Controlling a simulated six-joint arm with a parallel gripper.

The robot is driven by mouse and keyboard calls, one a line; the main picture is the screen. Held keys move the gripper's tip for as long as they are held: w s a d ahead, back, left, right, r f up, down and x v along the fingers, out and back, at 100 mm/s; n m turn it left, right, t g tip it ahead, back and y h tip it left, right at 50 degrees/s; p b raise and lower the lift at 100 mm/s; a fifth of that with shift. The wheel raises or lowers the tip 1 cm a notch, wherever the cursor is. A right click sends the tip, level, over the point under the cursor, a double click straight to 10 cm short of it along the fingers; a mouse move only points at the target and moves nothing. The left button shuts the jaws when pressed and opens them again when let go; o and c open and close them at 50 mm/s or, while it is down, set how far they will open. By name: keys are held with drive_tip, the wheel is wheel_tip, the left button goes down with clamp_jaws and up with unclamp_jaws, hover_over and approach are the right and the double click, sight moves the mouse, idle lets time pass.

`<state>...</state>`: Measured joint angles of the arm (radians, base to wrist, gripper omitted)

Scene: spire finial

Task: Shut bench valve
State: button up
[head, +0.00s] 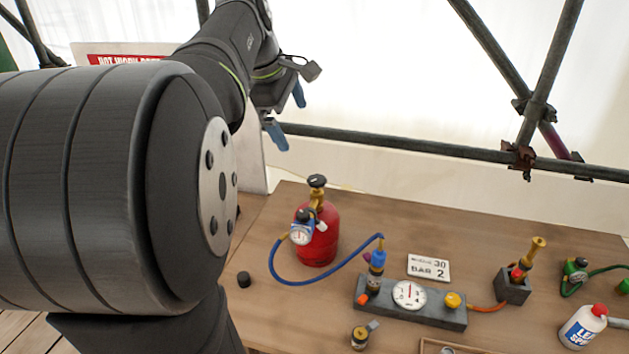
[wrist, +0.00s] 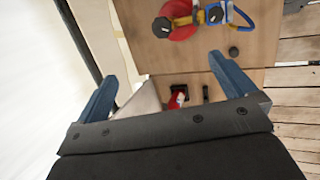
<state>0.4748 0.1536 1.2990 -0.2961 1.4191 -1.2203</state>
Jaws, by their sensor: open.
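The grey bench block (head: 375,303) carries a round white gauge (head: 409,294), a yellow knob (head: 452,300) and a blue-topped fitting (head: 377,262). Which of these is the bench valve I cannot tell for certain. A blue hose (head: 318,280) joins the block to the regulator (head: 301,233) on a red cylinder (head: 318,245), which has a black handwheel (head: 317,181) on top. My gripper (head: 287,115) is open and empty, raised above the bench behind the cylinder. In the wrist view, my open blue fingers (wrist: 160,68) show below the handwheel (wrist: 161,27); the block is out of that view.
A brass torch (head: 534,255) stands in a grey holder (head: 513,287), joined by an orange hose. A sign (head: 428,267) lies behind the block. A spray bottle (head: 582,326) and green hose are at right. A black puck (head: 244,279) sits left. Scaffold tubes cross behind the bench.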

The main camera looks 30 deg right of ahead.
sight(309, 177)
idle(0.4)
drive_tip(key=shift+f, duration=0.1)
drive_tip(key=c, duration=0.4)
drive_tip(key=f+y, duration=0.1)
drive_tip(key=f, duration=0.2)
drive_tip(key=s+f+y, duration=0.1)
drive_tip(key=f+y, duration=0.1)
drive_tip(key=f, duration=0.1)
drive_tip(key=d+f+n+y, duration=0.1)
drive_tip(key=f+y, duration=0.1)
drive_tip(key=shift+s+f, duration=0.15)
drive_tip(key=shift+f, duration=0.25)
drive_tip(key=c, duration=0.4)
drive_tip(key=f+y, duration=0.1)
drive_tip(key=y, duration=0.1)
drive_tip(key=f+t+y, duration=0.1)
drive_tip(key=f, duration=0.1)
drive_tip(key=s+d+f+t+y, duration=0.1)
drive_tip(key=f+y, duration=0.1)
drive_tip(key=shift+n+y, duration=0.3)
drive_tip(key=shift+n, duration=0.1)
drive_tip(key=s+d+f+m+t+y, duration=0.45)
drive_tip(key=s+d+t, duration=0.45)
drive_tip(key=d+t, duration=0.4)
drive_tip(key=shift+n+g+h, duration=0.25)
drive_tip(key=shift+g+h, duration=0.25)
drive_tip(key=shift+h, duration=0.05)
drive_tip(key=x, duration=1.7)
drive_tip(key=shift+w+d+f, duration=0.25)
drive_tip(key=shift+f, duration=0.05)
